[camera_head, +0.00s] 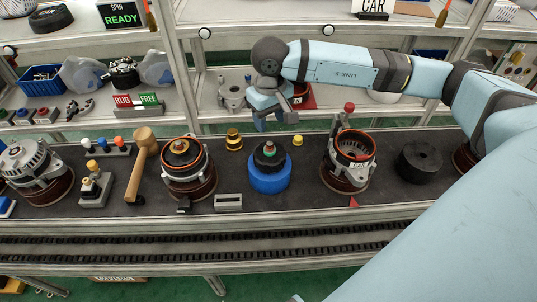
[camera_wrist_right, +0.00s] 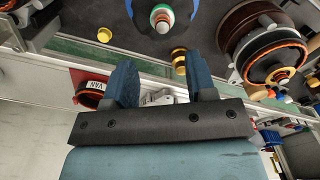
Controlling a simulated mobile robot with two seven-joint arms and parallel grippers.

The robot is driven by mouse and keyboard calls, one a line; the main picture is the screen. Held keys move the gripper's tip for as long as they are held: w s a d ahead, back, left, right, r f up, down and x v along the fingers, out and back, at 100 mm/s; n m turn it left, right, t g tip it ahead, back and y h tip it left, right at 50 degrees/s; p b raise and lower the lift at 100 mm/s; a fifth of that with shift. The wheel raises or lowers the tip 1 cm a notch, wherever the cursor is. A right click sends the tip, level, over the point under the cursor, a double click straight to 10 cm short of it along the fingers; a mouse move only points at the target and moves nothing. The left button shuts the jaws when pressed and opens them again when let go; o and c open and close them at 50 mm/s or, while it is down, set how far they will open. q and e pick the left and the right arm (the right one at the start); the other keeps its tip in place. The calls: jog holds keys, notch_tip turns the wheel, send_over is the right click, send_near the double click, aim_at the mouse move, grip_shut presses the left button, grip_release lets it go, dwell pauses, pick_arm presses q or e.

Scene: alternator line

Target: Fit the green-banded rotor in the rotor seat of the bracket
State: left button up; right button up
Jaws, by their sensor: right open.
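The green-banded rotor (camera_head: 269,152) stands upright in a blue round holder (camera_head: 270,180) mid-bench. In the wrist view the rotor (camera_wrist_right: 162,17) is at the top, its green band showing. A metal bracket with an orange-rimmed ring and a white CAR label (camera_head: 352,150) stands right of it on a brown round base. Another bracket with an orange ring (camera_head: 186,158) stands left of it. I cannot tell which has the rotor seat. My right gripper (camera_head: 276,120) is open and empty, above the bench's back edge behind the rotor; its spread fingers show in the wrist view (camera_wrist_right: 162,84). My left gripper is not visible.
A brass stepped piece (camera_head: 234,139) and a small yellow cap (camera_head: 297,140) stand near the rotor. A black cylinder (camera_head: 419,160) is at the right, a wooden mallet (camera_head: 141,160) at the left. A grey block (camera_head: 228,202) lies in front. A shelf with a red tray (camera_head: 304,100) is behind.

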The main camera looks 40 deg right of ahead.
aim_at(269, 142)
jog(key=shift+s+a+f+p, duration=0.1)
jog(key=shift+f+p, duration=0.2)
jog(key=shift+f, duration=1.7)
jog(key=shift+s+a+f+p, duration=0.1)
jog(key=shift+f+p, duration=0.2)
jog(key=shift+f, duration=1.65)
grip_shut()
jog(key=shift+w+r, duration=0.15)
